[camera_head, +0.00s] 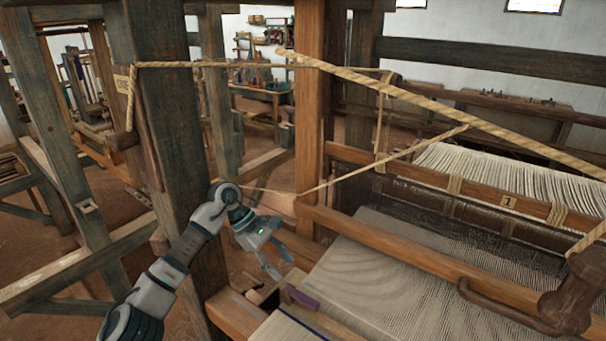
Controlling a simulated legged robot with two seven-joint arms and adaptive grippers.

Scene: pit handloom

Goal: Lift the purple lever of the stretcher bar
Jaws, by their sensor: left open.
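The purple lever (302,298) is a small block lying low at the left edge of the woven cloth (350,275). The rest of the stretcher bar is hard to make out from here. My left gripper (277,264) is open and empty. In the picture its fingers point down and right and stand a little above and left of the purple lever, apart from it. My right gripper is not in view.
A wooden post (308,110) rises behind my left gripper. Ropes (425,100) cross above the loom. A wooden beam (400,250) spans the cloth, and a wooden handle (510,310) sits at lower right.

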